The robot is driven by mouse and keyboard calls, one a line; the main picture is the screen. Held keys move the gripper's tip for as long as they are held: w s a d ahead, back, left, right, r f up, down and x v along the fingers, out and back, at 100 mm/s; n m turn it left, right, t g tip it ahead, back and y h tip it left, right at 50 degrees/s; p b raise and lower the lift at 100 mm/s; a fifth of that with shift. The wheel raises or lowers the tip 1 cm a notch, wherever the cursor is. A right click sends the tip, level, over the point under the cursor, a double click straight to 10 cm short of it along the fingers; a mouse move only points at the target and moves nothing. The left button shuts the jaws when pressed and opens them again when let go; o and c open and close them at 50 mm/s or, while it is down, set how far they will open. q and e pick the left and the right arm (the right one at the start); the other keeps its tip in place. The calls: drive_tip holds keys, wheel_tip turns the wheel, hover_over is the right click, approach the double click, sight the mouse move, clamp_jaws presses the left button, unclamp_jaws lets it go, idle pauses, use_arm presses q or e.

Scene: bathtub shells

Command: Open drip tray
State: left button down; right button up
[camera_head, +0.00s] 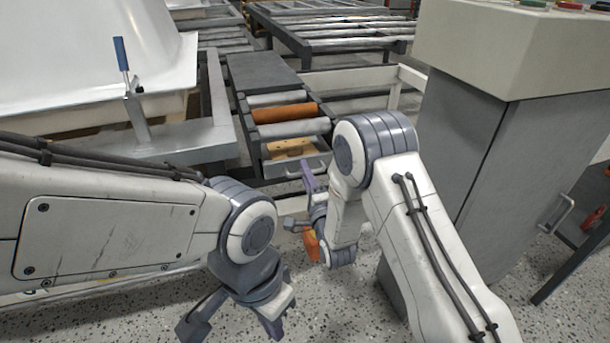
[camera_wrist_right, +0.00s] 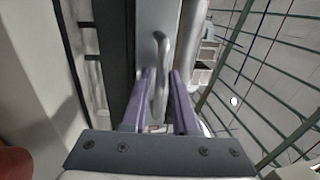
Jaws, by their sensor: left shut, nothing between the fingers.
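The drip tray (camera_head: 289,152) is a shallow metal tray with a brownish inside, below the rollers at the front of the narrow conveyor. Its front lip and inside show in the head view. Its bar handle (camera_wrist_right: 160,78) is upright in the right wrist view. My right gripper (camera_head: 307,178) is at the tray's front. In the wrist view its two purple fingers (camera_wrist_right: 158,110) stand apart, one on each side of the handle, with gaps visible. My left gripper (camera_head: 275,318) is low over the floor, shut and empty, away from the tray.
A grey cabinet (camera_head: 470,150) stands close on the right of my right arm. A bench with a blue-handled lever (camera_head: 122,55) and a white tub shell (camera_head: 70,50) are at the left. An orange roller (camera_head: 285,113) lies above the tray. Speckled floor in front is open.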

clamp_jaws()
idle(1.4)
